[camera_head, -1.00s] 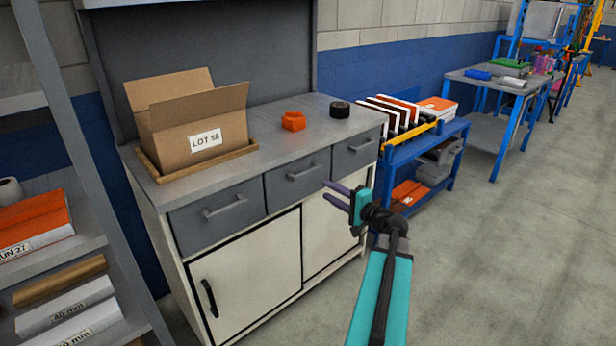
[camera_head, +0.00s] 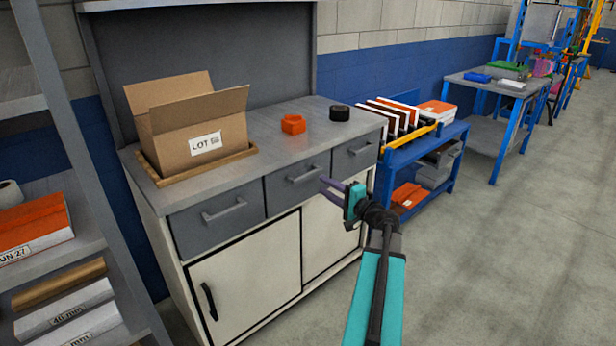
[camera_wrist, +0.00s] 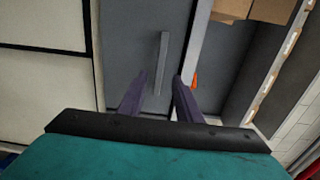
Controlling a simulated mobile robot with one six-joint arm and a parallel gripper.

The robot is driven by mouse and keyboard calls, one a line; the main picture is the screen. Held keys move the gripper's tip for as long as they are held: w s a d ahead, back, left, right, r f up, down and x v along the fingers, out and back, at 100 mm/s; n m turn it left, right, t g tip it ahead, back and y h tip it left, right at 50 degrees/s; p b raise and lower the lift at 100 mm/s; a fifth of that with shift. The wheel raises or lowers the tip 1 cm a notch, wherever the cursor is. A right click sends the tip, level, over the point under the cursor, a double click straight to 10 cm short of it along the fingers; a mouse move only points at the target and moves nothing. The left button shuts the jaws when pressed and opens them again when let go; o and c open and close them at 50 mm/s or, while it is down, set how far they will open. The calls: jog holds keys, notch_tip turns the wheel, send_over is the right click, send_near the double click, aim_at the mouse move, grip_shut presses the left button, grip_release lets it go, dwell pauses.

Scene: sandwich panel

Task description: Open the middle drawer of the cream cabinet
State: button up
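The cream cabinet (camera_head: 250,285) has a row of three grey drawers under its grey top. The middle drawer (camera_head: 285,198) is shut, and its bar handle (camera_head: 303,176) is seen end to end. My gripper (camera_head: 322,185) is in front of this drawer, near the right end of the handle, with its purple fingers apart and empty. In the wrist view, the handle (camera_wrist: 162,62) appears between the two open fingertips (camera_wrist: 160,77), lined up along them. I cannot tell how much gap is left between fingertips and handle.
An open cardboard box (camera_head: 200,130), an orange part (camera_head: 293,124) and a black round part (camera_head: 340,112) stand on the cabinet top. A shelf rack (camera_head: 75,170) is at the left. A blue cart (camera_head: 425,150) stands to the right. Floor at the right is clear.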

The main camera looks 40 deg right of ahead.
aim_at(309, 177)
jog(key=w, duration=1)
jog(key=shift+d+p, duration=0.35)
jog(key=shift+s, duration=0.1)
jog(key=shift+c, duration=0.4)
grip_shut()
